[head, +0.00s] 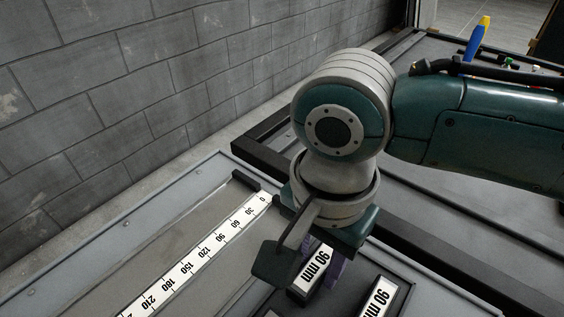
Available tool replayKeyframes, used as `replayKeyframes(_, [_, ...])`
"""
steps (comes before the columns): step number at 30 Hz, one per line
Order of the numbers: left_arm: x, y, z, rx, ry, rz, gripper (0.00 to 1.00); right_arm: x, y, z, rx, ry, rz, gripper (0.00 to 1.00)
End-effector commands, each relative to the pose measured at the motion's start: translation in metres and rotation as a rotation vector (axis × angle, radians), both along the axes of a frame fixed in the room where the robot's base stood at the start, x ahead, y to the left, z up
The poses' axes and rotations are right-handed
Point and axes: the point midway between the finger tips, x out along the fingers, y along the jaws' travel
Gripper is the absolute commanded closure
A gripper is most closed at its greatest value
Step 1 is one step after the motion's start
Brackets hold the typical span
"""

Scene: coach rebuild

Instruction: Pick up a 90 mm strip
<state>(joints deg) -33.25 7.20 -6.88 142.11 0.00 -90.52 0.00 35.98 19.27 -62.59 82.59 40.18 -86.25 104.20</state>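A white label reading "90 mm" (315,266) sits on a dark block or holder below my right gripper. A second "90 mm" label (380,298) is on another dark holder at the lower right. My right gripper (305,268) points down over the first holder. My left gripper is out of view.
A white scale (205,250) marked from 0 to beyond 210 runs along the grey bench on the left, with a dark stop (245,180) near its zero end. A block wall (150,100) stands behind. A yellow-and-blue tool (476,42) stands at the far right.

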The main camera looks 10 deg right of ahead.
Motion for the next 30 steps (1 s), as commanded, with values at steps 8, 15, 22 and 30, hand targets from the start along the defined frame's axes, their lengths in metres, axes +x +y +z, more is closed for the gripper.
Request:
replayKeyframes(8, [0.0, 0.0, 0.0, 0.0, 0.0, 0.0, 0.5, 0.0, 0.0, 0.0, 0.0, 0.0, 0.0, 0.91])
replayKeyframes(15, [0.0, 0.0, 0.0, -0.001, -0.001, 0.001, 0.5, 0.0, 0.0, 0.0, 0.0, 0.0, 0.0, 1.0])
replayKeyframes(22, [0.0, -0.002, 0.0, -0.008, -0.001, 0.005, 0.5, 0.0, 0.0, 0.001, 0.0, 0.0, 0.0, 1.0])
replayKeyframes(30, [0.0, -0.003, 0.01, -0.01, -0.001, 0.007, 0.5, 0.001, 0.0, 0.025, 0.003, -0.002, -0.001, 1.0])
